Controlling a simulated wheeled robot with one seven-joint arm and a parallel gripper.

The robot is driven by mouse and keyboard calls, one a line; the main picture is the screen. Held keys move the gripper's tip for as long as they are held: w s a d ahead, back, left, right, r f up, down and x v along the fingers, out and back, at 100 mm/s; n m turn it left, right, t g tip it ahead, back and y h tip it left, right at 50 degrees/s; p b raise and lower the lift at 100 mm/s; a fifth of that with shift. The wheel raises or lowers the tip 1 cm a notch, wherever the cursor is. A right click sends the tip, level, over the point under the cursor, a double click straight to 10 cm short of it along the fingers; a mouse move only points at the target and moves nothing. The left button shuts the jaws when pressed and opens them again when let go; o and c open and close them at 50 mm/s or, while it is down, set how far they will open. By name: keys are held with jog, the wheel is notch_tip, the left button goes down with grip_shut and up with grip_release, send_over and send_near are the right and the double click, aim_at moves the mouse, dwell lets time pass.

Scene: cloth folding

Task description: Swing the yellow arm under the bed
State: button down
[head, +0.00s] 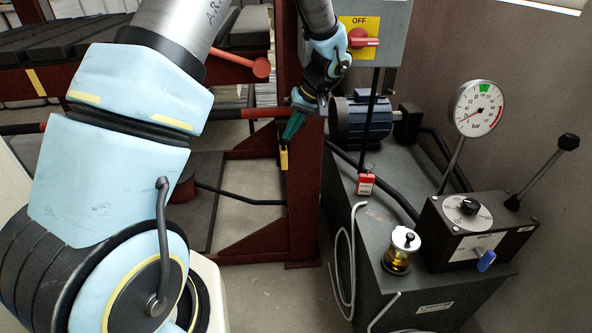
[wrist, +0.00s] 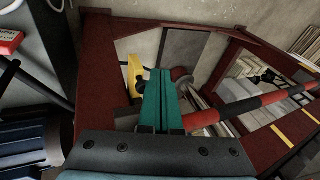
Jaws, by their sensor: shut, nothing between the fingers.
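The yellow arm (head: 284,158) shows in the head view as a short yellow piece beside the dark red upright of the frame, just below my gripper. In the wrist view the yellow arm (wrist: 134,74) stands just left of my fingertips, with a dark part next to it. My gripper (head: 292,126) has teal fingers, shut and empty, pointing down. In the wrist view my gripper (wrist: 161,74) covers part of what lies behind it; I cannot tell whether it touches the yellow arm. The bed (head: 40,45) has dark slats on a red frame, partly hidden by my arm.
A red-and-black bar (wrist: 262,103) crosses the frame right of my fingers. A switch box (head: 377,20), a blue motor (head: 360,122), a pressure gauge (head: 478,108) and a lever (head: 541,176) stand on the right. Floor shows inside the frame.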

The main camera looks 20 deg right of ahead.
jog(key=d+f+t+b, duration=0.2)
jog(key=d+f, duration=0.4)
jog(key=d, duration=0.5)
jog(key=shift+f+n+t+y, duration=0.15)
jog(key=shift+n+t+y, duration=0.15)
jog(key=shift+w+f, duration=0.1)
jog(key=shift+w, duration=0.05)
jog(key=w+a+f+p, duration=0.5)
jog(key=a+f, duration=0.2)
jog(key=shift+a+f, duration=0.4)
jog(key=shift+w, duration=0.15)
